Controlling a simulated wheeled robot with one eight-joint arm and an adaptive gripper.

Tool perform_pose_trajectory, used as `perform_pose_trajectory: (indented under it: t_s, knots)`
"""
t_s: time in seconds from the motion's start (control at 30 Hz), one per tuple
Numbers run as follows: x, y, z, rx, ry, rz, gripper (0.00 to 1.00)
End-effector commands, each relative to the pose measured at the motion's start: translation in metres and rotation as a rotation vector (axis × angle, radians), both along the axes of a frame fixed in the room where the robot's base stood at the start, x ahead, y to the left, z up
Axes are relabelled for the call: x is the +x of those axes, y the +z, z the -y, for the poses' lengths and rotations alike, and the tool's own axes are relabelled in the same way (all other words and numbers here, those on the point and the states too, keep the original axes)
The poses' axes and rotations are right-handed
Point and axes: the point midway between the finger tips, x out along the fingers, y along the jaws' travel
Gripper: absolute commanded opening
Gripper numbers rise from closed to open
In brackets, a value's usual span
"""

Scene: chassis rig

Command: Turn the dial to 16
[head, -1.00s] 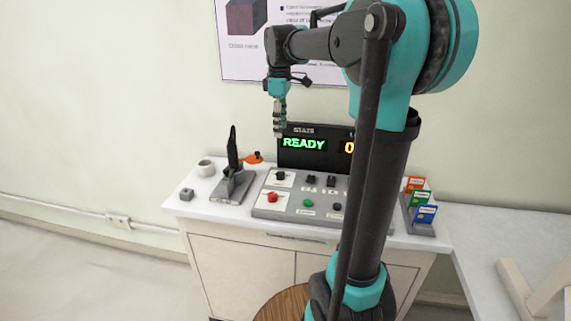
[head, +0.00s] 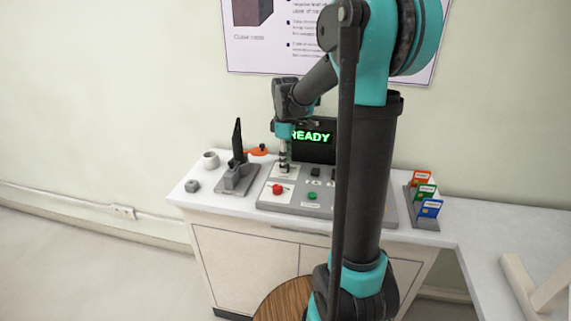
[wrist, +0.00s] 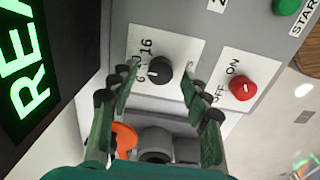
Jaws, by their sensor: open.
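The dial is a round black knob (wrist: 159,70) on a white label in the wrist view, with numbers including 6 and 16 printed beside it. A light pointer mark shows on the knob, on its side towards the numbers. My gripper (wrist: 155,82) is open, with one green-lit finger on each side of the knob and apart from it. In the head view my gripper (head: 284,168) points down over the left part of the grey control panel (head: 262,204), and the dial is mostly hidden behind it.
A red ON/OFF knob (wrist: 243,88) sits close beside the dial. A green button (head: 313,195) is farther right. A READY display (head: 313,148) stands behind the panel. A black lever on a grey base (head: 237,180) stands left. Colored cards (head: 424,192) stand right.

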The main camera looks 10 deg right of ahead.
Motion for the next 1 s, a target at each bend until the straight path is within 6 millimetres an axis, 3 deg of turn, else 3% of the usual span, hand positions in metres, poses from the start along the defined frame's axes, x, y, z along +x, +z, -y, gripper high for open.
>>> perform_pose_trajectory:
  t_s: [0.2,0.47,0.83,1.0]
  knots:
    - [-0.0004,-0.013,0.0001,0.0,0.0,0.0,0.48]
    - [-0.0003,-0.0136,0.0,0.0,0.0,0.0,0.48]
    - [-0.0002,-0.0134,0.0,0.0,0.0,0.0,0.02]
    - [-0.0002,-0.0134,0.0,0.0,-0.005,0.0,0.0]
